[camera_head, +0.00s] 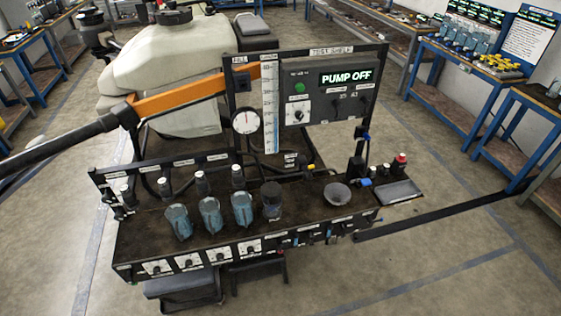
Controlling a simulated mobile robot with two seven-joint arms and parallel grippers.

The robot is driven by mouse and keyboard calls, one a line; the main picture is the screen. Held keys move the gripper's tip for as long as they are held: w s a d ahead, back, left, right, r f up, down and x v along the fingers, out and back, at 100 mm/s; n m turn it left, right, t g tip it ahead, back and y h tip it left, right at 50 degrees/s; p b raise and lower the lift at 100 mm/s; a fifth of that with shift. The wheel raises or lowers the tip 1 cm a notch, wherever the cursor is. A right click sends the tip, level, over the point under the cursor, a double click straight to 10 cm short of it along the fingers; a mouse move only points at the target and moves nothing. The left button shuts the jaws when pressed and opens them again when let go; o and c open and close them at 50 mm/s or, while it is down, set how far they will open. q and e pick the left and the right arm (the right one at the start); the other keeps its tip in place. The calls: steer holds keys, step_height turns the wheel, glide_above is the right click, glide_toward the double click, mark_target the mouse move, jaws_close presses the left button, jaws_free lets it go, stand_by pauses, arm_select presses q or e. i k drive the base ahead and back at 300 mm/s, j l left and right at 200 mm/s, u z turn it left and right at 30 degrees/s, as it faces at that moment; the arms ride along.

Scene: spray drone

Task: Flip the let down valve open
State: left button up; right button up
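Several small valves could be the let down valve, but the labels are too small to read, so I cannot tell which one it is. A row of small levers (313,236) with blue parts sits on the front edge of the bench at the right. A blue-handled fitting (365,182) stands near the right end, and another blue part (366,137) is on the upright post above it. Whether any valve is open or shut is too small to tell. Neither of my grippers is in view.
The dark bench (225,240) carries blue cups (210,213), a dark jar (272,200) and a bowl (337,194). A panel reading PUMP OFF (330,88) stands behind, beside a round gauge (245,121). An orange bar (180,98) with a black tube reaches left. Front floor is mostly clear.

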mark_target(279, 241)
steer(key=k+l+u, duration=0.15)
steer(key=l, duration=0.25)
steer(key=k+l+u, duration=0.2)
steer(key=l, duration=0.2)
steer(key=k+l+u, duration=0.15)
steer(key=k+l, duration=0.15)
